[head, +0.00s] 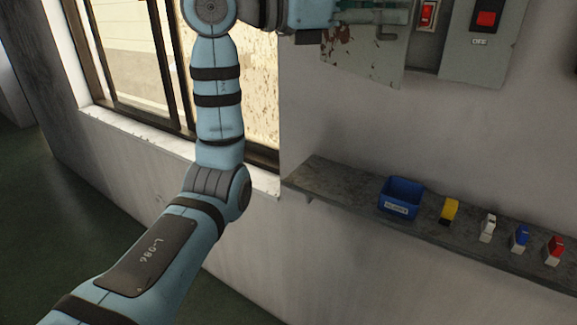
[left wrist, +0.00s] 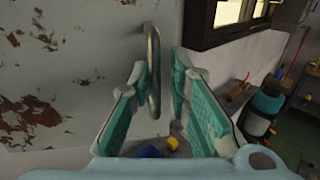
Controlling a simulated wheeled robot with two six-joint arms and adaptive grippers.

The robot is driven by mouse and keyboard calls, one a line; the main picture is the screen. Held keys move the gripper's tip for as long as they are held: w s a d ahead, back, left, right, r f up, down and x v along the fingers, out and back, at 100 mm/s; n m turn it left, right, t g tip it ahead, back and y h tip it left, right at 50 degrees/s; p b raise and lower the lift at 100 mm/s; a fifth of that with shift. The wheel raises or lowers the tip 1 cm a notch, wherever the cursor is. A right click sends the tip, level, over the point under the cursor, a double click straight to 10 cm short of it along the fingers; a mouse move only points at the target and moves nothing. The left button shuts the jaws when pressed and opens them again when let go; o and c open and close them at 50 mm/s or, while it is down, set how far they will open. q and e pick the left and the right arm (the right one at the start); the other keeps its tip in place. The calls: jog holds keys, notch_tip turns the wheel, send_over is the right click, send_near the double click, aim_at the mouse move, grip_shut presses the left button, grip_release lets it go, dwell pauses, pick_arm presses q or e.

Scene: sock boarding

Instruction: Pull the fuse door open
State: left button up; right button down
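The fuse door (head: 362,58) is a grey panel with rust patches at the top of the head view. It also fills the left of the left wrist view (left wrist: 70,75). Its handle (left wrist: 153,75) is a bent metal bar, and part of it shows in the head view (head: 391,36). My left gripper (left wrist: 160,65) is open, with its teal fingers on either side of the handle and gaps visible. In the head view, the left gripper (head: 385,14) is partly cut off by the top edge. My right gripper is not in view.
Right of the door are a red switch (head: 428,15) and a grey box with a red switch (head: 487,18) marked OFF. Below, a wall shelf (head: 335,181) holds a blue bin (head: 401,196) and several small coloured items. A window (head: 130,50) is at left.

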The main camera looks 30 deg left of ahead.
pick_arm(q)
jog(key=b+v, duration=0.3)
jog(key=v, duration=1.1)
jog(key=w+d+f+n+g+h+p, duration=0.15)
jog(key=w+d+f+g+h, duration=0.3)
jog(key=h, duration=0.55)
jog(key=w+a+f+n+t+y, duration=0.35)
jog(key=f+n+t+y, duration=0.4)
jog(key=n, duration=0.55)
jog(key=w+a+f+n+t+y, duration=0.2)
jog(key=a+f+n+t+y, duration=0.25)
jog(key=n+t+y, duration=0.65)
jog(key=w+a+f+n+g+y, duration=0.1)
jog(key=a+f+n+g+y, duration=0.1)
jog(key=f+n, duration=0.4)
jog(key=w+a+f+n+g+y, duration=0.1)
jog(key=f+n+y, duration=0.4)
jog(key=f, duration=0.8)
jog(key=a+n+g, duration=0.1)
jog(key=n+g, duration=0.1)
jog(key=shift+w+a+f+g+y, duration=0.2)
jog(key=shift+w+a+g+y, duration=0.1)
jog(key=shift+g+y, duration=0.1)
